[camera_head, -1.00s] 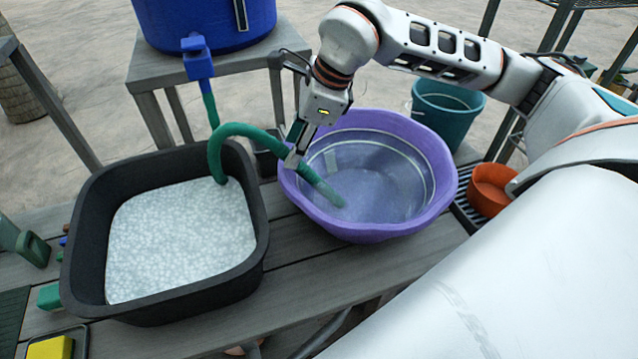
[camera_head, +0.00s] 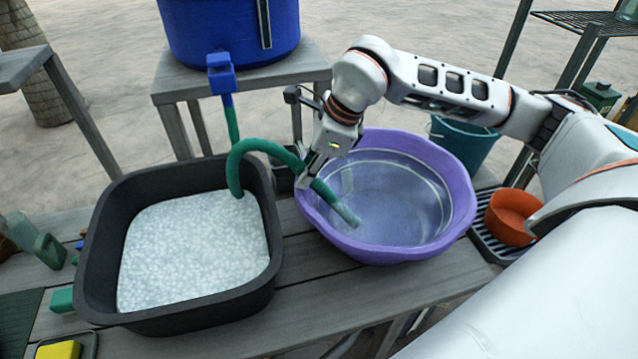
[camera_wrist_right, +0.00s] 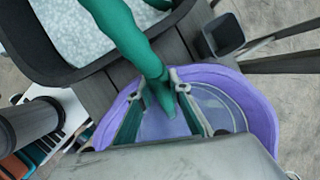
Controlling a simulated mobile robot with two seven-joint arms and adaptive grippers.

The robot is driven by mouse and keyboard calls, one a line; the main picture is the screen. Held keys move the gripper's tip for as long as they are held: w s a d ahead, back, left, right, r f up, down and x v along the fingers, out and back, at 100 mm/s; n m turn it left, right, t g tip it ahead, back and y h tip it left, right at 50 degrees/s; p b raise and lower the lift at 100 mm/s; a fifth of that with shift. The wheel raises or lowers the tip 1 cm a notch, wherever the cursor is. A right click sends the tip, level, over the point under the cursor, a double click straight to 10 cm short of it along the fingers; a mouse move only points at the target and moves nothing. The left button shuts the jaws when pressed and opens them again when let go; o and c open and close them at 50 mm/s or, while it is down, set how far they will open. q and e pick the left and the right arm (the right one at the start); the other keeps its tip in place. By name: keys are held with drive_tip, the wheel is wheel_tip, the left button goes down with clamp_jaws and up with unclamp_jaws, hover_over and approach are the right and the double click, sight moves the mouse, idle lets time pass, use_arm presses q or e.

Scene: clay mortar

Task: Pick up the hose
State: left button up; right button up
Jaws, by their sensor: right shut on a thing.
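The green hose (camera_head: 262,147) comes down from the blue tap on the blue barrel. It arches over the black tub's right side, and its free end hangs over the purple basin (camera_head: 462,190). My right gripper (camera_head: 307,176) is shut on the hose near its free end, at the basin's left rim. In the right wrist view the hose (camera_wrist_right: 128,40) runs down between the fingertips of my right gripper (camera_wrist_right: 166,82), with the purple basin (camera_wrist_right: 262,122) below. My left gripper is not in view.
The black tub (camera_head: 98,235) with pale, foamy-looking contents stands left of the basin. The blue barrel (camera_head: 215,30) sits on a stand behind. An orange bowl (camera_head: 510,215) and a teal bucket (camera_head: 465,145) are right of the basin. Bare planks (camera_head: 330,290) show in front.

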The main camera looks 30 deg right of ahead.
drive_tip(key=a+r+p, duration=0.1)
drive_tip(key=r+p, duration=0.2)
drive_tip(key=r, duration=0.6)
drive_tip(key=w+a+r+p, duration=0.1)
drive_tip(key=r+p, duration=0.3)
drive_tip(key=r, duration=0.6)
drive_tip(key=w+a+r+p, duration=0.1)
drive_tip(key=a+r+p, duration=0.2)
drive_tip(key=r, duration=0.6)
drive_tip(key=shift+r, duration=0.2)
idle(0.3)
